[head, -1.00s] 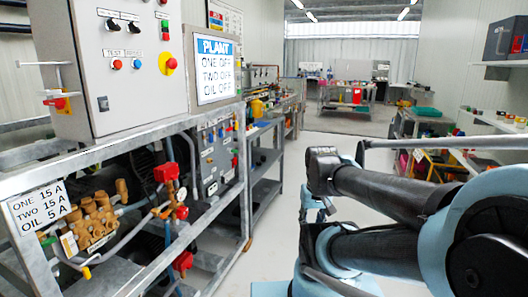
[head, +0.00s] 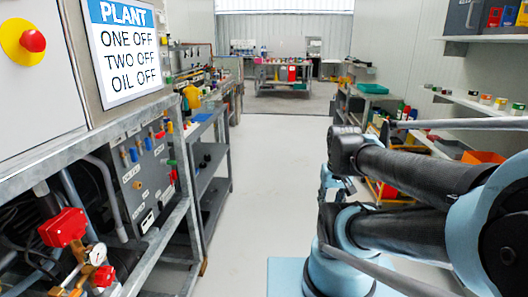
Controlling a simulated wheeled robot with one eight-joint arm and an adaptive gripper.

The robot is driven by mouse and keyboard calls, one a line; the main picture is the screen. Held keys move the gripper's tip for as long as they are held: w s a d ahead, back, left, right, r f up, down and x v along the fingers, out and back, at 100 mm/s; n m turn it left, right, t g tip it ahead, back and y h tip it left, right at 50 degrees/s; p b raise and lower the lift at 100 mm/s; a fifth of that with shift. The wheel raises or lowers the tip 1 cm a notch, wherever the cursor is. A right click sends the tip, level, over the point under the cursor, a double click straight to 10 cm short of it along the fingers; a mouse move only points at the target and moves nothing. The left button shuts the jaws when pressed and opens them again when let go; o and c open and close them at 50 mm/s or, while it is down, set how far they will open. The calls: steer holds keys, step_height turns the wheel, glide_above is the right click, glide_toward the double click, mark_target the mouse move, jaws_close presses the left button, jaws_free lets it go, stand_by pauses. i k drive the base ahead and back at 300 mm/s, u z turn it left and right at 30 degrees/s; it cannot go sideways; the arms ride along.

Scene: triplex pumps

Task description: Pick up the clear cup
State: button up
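I cannot make out a clear cup in the head view. My folded arm (head: 420,178) fills the right foreground, with dark links and pale blue joints. My gripper cannot be made out. Small items stand on the right wall shelf (head: 486,112) and on the far workbench (head: 288,86), but they are too small to identify as a cup.
On the left is a metal frame (head: 95,142) with a PLANT sign (head: 126,46), a red valve part (head: 64,228) and a gauge (head: 97,254). A shelving rack (head: 212,165) stands beyond it. The aisle floor (head: 268,170) is clear. Loaded shelves line the right wall.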

mark_target(210, 104)
steer(key=z, duration=0.25)
steer(key=i, duration=2.15)
steer(key=u, duration=0.85)
steer(key=i, duration=1.1)
steer(key=u, duration=0.55)
